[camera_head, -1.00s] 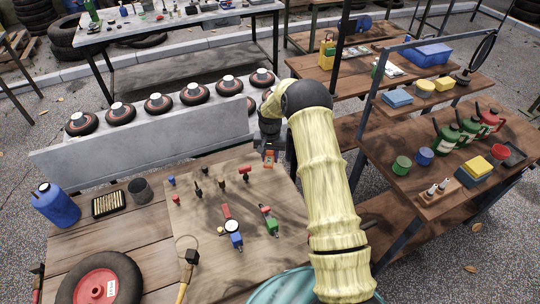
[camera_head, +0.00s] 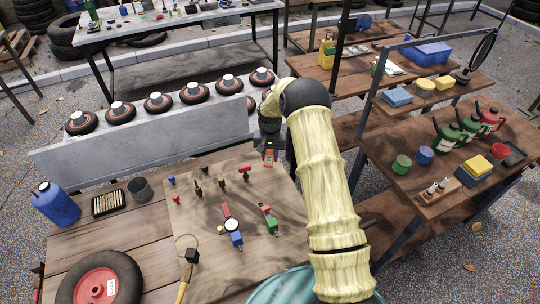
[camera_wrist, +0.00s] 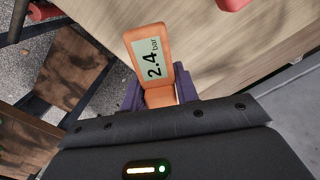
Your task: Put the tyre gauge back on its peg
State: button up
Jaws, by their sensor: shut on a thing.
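An orange tyre gauge (camera_wrist: 150,50) with a display reading 2.4 bar is between the two purple fingers of my gripper (camera_wrist: 158,92) in the wrist view. The gripper is shut on its lower part, and the display end sticks out beyond the fingers. In the head view the orange gauge (camera_head: 269,158) shows small at the far right edge of the light wooden board (camera_head: 200,240), with my arm beside it. Several pegs and small tools are on the board. A red peg (camera_head: 245,170) is just left of the gauge. I cannot tell which peg belongs to it.
A round dial gauge (camera_head: 231,226) with red and blue parts and a green-and-red tool (camera_head: 269,220) lie on the board. A grey ledge (camera_head: 150,140) runs behind it. The right bench holds oil cans.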

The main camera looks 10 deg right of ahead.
aim_at(270, 154)
jog(key=shift+f+b, duration=0.65)
jog(key=shift+f, duration=0.4)
dwell(0.7)
jog(key=o, duration=1.1)
notch_tip(270, 154, up, 17)
jog(key=shift+r+b, duration=0.2)
jog(key=shift+b, duration=0.95)
jog(key=s+r+n+t, duration=0.1)
jog(key=s, duration=0.9)
jog(key=s+r+n, duration=0.1)
jog(key=s, duration=0.9)
jog(key=s+r+n+t+p, duration=0.1)
jog(key=s, duration=1)
jog(key=shift+n+t, duration=0.3)
